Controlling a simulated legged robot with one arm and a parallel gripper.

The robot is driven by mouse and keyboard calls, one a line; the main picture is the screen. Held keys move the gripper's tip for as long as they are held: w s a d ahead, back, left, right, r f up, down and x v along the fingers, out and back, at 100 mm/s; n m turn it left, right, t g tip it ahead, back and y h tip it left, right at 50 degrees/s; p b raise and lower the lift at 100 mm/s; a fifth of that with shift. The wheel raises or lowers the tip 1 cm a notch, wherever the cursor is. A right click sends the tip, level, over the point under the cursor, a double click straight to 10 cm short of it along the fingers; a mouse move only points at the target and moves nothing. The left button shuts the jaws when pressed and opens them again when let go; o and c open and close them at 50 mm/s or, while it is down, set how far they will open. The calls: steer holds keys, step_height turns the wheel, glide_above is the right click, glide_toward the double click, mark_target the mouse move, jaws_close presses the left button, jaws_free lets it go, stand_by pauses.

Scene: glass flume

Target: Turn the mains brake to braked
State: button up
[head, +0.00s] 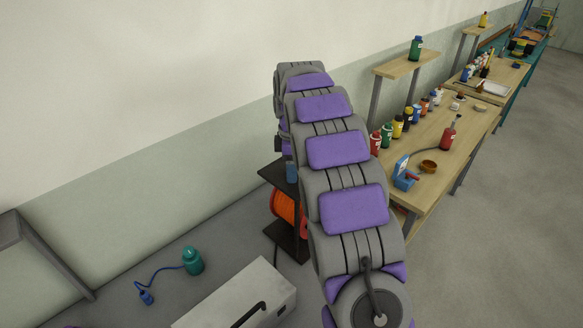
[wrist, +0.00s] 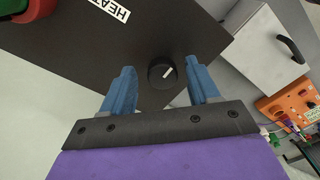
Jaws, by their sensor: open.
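In the wrist view, my gripper (wrist: 160,68) is open, with one blue finger on each side of a round black knob (wrist: 162,75). The knob has a white pointer line and sits on a dark panel (wrist: 95,55). The fingers appear apart from the knob; I cannot tell how deep they reach. I see no label reading mains brake, so I cannot tell which control that is.
In the wrist view, a grey-white box with a handle (wrist: 262,50) and an orange panel (wrist: 292,108) lie to the right. In the head view, a wooden bench (head: 450,160) with several bottles runs right, an orange reel (head: 288,208) stands below, and the right floor is clear.

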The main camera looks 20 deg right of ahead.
steer(key=shift+a, duration=0.2)
steer(key=shift+a, duration=0.1)
steer(key=c, duration=1)
steer(key=shift+c, duration=0.2)
